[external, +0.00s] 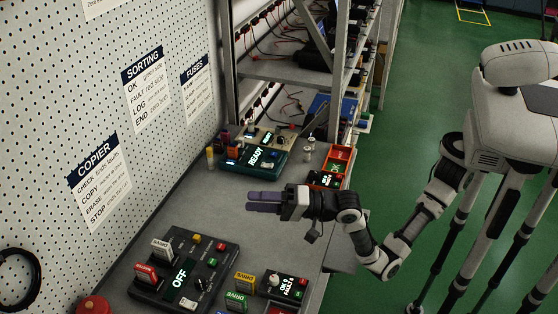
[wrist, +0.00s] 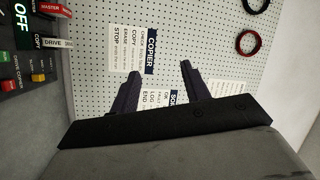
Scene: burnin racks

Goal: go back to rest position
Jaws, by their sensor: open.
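My gripper (external: 266,202) is open and empty in the external view. It hangs above the grey bench (external: 205,232), between the copier box at the front and the teal device at the back. In the wrist view the two dark fingers of my gripper (wrist: 157,92) stand apart with only the pegboard behind them. My arm reaches in over the bench from the right.
A black copier box (external: 180,268) reading OFF stands at the front of the bench. A teal device (external: 252,160) reading READY stands at the back. The pegboard (external: 120,60) bounds the left; metal shelving (external: 285,72) stands behind.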

